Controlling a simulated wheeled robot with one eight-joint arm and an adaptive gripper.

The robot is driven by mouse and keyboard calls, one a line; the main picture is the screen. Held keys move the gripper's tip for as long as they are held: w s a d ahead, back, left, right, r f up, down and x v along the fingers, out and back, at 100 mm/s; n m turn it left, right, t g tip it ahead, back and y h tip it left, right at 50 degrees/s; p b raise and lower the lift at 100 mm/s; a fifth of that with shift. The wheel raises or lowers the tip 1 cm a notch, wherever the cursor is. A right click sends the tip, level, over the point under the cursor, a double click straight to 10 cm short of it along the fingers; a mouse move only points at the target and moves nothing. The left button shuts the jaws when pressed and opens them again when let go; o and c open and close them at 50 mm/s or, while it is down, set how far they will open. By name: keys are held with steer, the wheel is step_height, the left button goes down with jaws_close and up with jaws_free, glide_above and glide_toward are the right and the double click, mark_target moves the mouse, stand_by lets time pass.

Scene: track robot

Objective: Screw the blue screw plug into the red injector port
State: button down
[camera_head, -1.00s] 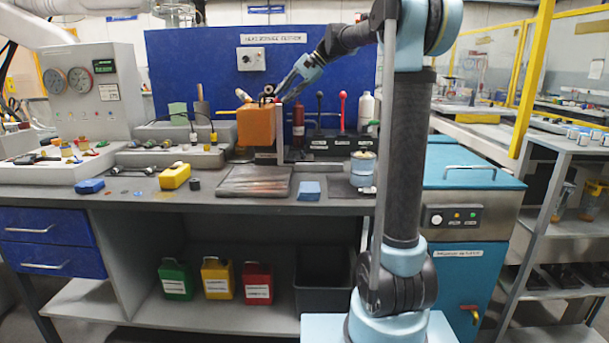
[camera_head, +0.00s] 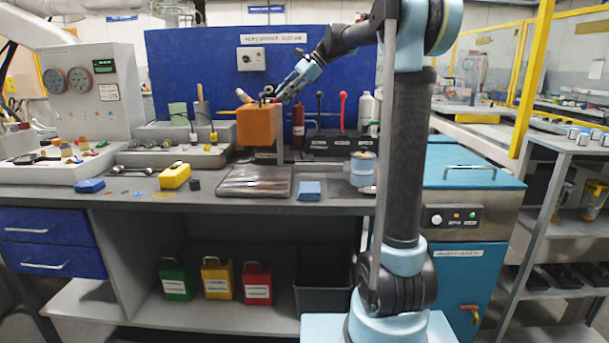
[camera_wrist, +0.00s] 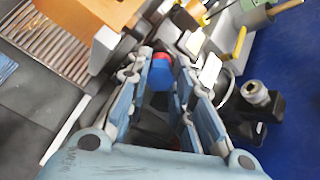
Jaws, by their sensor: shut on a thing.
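In the wrist view, the blue screw plug (camera_wrist: 160,76) sits between the fingers of my gripper (camera_wrist: 162,70), which is shut on it. A red piece (camera_wrist: 162,56), which looks like the injector port, shows directly beyond the plug and lines up with it. The two seem to touch, but the fingers hide the sides and I cannot tell how deep the plug sits. In the head view my gripper (camera_head: 271,95) is beside the upper right of an orange block (camera_head: 256,126). The plug and port are too small to make out there.
The orange block also shows at the top left of the wrist view (camera_wrist: 105,8). A grey ribbed tray (camera_head: 254,194) lies on the bench in front. A blue panel (camera_head: 200,75) is behind.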

steer(key=shift+m, duration=0.3)
steer(key=m, duration=0.4)
steer(key=shift+m, duration=0.4)
steer(key=m, duration=0.4)
steer(key=shift+f+m, duration=0.1)
steer(key=shift+m, duration=1.3)
steer(key=m, duration=0.3)
steer(key=shift+m, duration=1.3)
steer(key=shift+m, duration=1.5)
